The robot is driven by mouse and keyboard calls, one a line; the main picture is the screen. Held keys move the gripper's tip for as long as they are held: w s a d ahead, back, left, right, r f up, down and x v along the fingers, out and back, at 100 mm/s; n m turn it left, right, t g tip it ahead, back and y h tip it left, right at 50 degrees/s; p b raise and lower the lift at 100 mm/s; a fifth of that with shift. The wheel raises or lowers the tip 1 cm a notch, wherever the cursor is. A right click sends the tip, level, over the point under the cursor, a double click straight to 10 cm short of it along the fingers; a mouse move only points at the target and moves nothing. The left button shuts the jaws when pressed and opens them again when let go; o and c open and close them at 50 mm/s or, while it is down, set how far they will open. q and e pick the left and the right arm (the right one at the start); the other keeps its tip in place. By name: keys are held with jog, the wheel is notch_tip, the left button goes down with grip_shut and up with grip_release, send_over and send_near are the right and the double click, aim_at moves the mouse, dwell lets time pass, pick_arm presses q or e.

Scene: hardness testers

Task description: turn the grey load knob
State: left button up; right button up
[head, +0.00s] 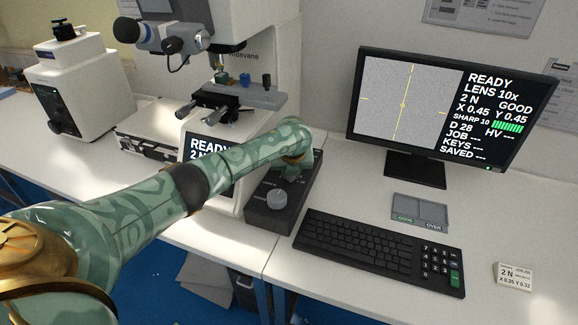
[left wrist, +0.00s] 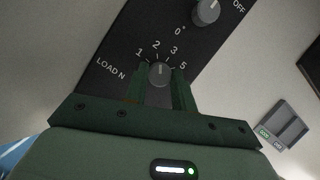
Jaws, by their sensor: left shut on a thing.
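The grey load knob (left wrist: 160,72) shows in the left wrist view on a black panel, with "LOAD N" and the numbers 1, 2, 3 and 5 around it. Its light mark points up in the picture, about at the 2. My left gripper (left wrist: 162,88) is shut on it, one green finger on each side. In the head view my left gripper (head: 290,174) is over the far part of the black control box (head: 262,213), and the load knob is hidden there. The monitor (head: 448,110) reads "2 N". My right gripper is not in view.
Another grey knob (head: 278,198) sits on the box's near part. The microscope-like tester (head: 255,60) stands behind my left arm. A keyboard (head: 378,248), a grey two-part tray (head: 420,211) and a white "2 N" card (head: 514,277) lie to the right, with clear tabletop between.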

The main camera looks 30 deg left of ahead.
pick_arm(q)
jog(key=shift+n, duration=0.4)
jog(key=o, duration=1)
jog(key=p+v, duration=0.4)
jog(key=v, duration=0.1)
jog(key=shift+w+r, duration=0.15)
jog(key=shift+w, duration=0.05)
jog(key=s+d+p, duration=0.4)
jog(key=s+d, duration=0.4)
jog(key=s, duration=0.1)
jog(key=shift+f+p, duration=0.2)
jog(key=shift+p, duration=0.15)
